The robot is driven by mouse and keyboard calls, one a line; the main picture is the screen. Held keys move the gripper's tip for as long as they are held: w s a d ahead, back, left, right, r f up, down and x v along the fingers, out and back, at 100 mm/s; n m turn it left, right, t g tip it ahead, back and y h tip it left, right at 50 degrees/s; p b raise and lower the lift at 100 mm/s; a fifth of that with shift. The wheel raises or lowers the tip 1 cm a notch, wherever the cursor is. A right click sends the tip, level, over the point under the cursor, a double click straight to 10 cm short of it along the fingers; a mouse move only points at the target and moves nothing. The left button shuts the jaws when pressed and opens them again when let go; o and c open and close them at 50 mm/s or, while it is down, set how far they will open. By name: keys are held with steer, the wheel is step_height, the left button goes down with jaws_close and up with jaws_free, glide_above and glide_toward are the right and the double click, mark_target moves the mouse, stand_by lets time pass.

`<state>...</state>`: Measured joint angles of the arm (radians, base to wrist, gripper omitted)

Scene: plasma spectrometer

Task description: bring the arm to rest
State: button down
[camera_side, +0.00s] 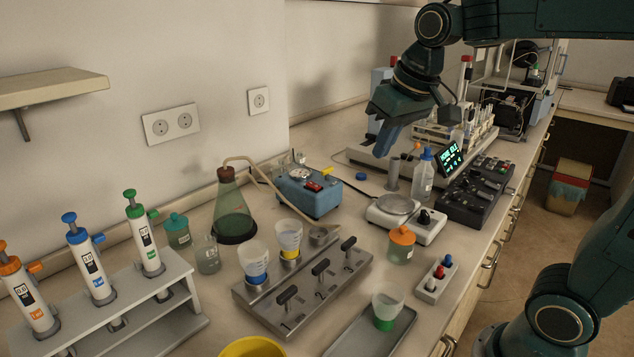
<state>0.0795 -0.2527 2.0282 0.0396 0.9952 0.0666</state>
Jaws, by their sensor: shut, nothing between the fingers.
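My gripper (384,140) hangs from my arm at the upper middle of the side view. Its blue fingers point down and are shut, with nothing between them. It is above the back of the bench (345,250), in front of the tube rack and behind the small balance. I see no contact with anything, though the depth is hard to judge.
A flask (232,205), filter manifold (300,295) and pipette stand (110,310) fill the left.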

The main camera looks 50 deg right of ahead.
steer(key=s+a+f+n, duration=0.1)
steer(key=s+f, duration=0.1)
steer(key=s, duration=0.5)
steer(key=s+a+f+n+t, duration=0.1)
steer(key=s+a+f, duration=0.1)
steer(key=s, duration=0.5)
steer(key=shift+f+y, duration=0.3)
steer(key=shift+f, duration=0.5)
steer(key=shift+s+a, duration=0.1)
